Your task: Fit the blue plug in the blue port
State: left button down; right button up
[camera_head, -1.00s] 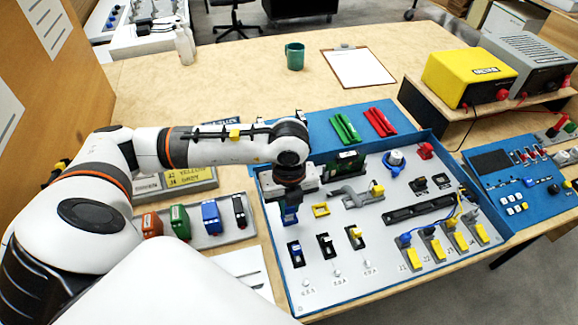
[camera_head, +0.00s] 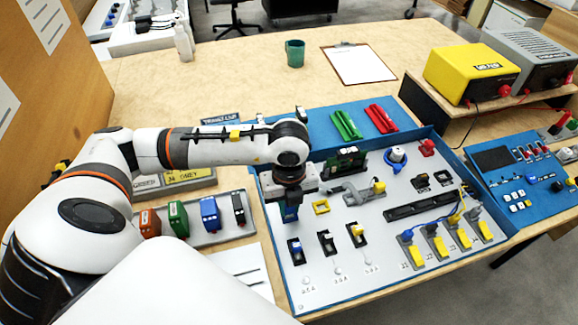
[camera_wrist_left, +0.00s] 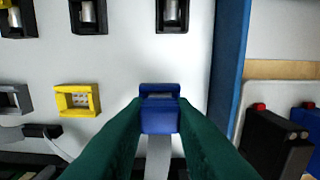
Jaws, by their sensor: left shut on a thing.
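My left gripper (camera_head: 289,207) reaches down over the left part of the white panel, shut on the blue plug (camera_head: 290,214). In the left wrist view its green fingers (camera_wrist_left: 160,135) close on the plug (camera_wrist_left: 160,118) from both sides. The blue port (camera_wrist_left: 160,89) shows as a blue rim just beyond the plug in that view, in line with it. The plug and fingers hide most of the port, so I cannot tell how deep the plug sits. In the head view the gripper covers the port. My right gripper is not in view.
A yellow port (camera_head: 320,208) is beside the gripper; a grey port (camera_wrist_left: 14,98) shows further left in the wrist view. Several black switch holders (camera_head: 327,243) stand in front. A tray (camera_head: 216,239) of coloured blocks is left of the panel's blue side wall (camera_wrist_left: 228,75).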

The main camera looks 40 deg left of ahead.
pick_arm(q)
jog(key=shift+f+b, duration=0.35)
jog(key=shift+f, duration=0.1)
jog(key=c, duration=0.8)
grip_release()
jog(key=shift+c, duration=0.2)
jog(key=shift+r, duration=0.15)
jog(key=shift+r+p, duration=2.45)
jog(key=shift+r, duration=1)
